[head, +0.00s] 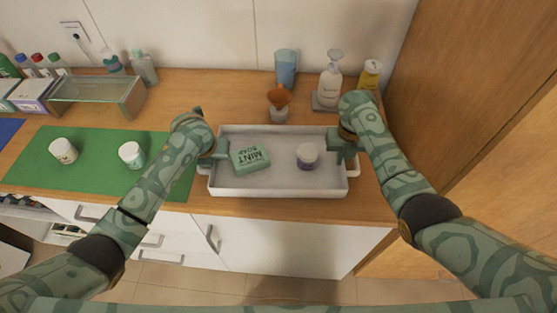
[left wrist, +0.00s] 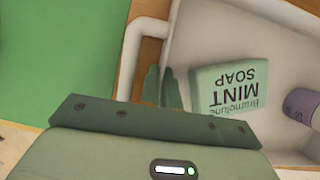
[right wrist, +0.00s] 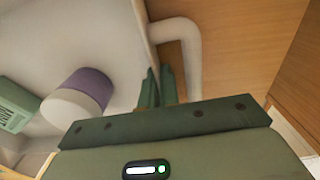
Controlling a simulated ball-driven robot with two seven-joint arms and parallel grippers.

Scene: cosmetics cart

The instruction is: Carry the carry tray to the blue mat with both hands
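The carry tray (head: 285,188) is a shallow white tray with a bar handle at each end, level on the wooden counter. It holds a green mint soap box (head: 250,158) and a white jar with a purple band (head: 307,156). My left gripper (head: 217,156) is shut on the tray's left end wall, with one finger inside the tray and one in the handle gap (left wrist: 161,88). My right gripper (head: 344,152) is shut the same way on the right end wall (right wrist: 158,86). The blue mat (head: 9,130) shows only partly at the far left edge.
A green mat (head: 95,172) with two white jars (head: 63,151) (head: 132,154) lies between tray and blue mat. A glass-topped box (head: 97,94) stands behind it. A brush (head: 278,101), blue cup (head: 286,68) and pump bottle (head: 329,80) stand behind the tray. A wooden panel (head: 480,90) rises at right.

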